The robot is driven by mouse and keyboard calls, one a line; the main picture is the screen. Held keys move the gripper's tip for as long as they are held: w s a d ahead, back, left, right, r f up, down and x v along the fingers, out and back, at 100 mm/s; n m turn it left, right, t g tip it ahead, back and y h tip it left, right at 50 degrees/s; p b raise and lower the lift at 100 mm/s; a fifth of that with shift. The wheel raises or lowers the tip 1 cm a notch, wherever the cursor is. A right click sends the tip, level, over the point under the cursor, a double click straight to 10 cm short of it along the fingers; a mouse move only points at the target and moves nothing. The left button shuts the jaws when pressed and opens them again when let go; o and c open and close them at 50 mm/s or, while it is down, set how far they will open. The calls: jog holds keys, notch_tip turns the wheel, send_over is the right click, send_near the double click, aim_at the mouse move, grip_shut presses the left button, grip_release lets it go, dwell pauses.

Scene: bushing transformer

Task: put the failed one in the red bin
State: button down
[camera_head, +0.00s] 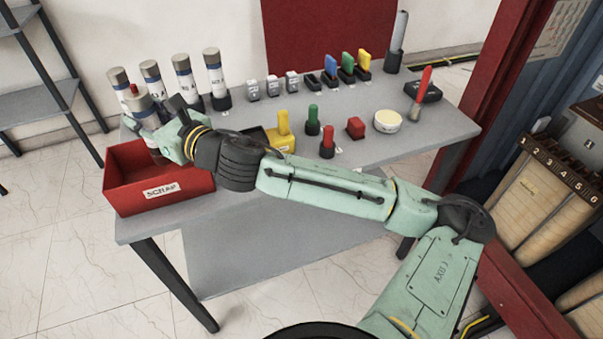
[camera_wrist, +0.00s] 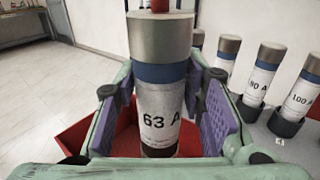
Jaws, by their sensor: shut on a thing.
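My gripper (camera_wrist: 158,118) is shut on a cylindrical fuse (camera_wrist: 160,95) marked "63 A". The fuse is upright, with grey-brown end caps, a blue band and a red tip (camera_wrist: 160,5) on top. In the head view the held fuse (camera_head: 143,107) is above the red bin (camera_head: 175,188), which has a "SCRAP" label. The bin shows below and behind the fuse in the wrist view (camera_wrist: 72,145). My gripper (camera_head: 160,138) partly hides the fuse and the bin's inside. The fuse's lower end is hidden in the head view.
Several similar fuses (camera_head: 214,75) stand in dark holders along the table's back left; two read "80 A" and "100 A" in the wrist view. A dark shelf rack (camera_head: 35,100) stands left.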

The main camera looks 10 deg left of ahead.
jog(key=c, duration=1)
grip_release()
jog(key=shift+o, duration=0.2)
jog(key=v, duration=0.7)
jog(key=shift+s+d, duration=0.1)
jog(key=shift+d, duration=0.1)
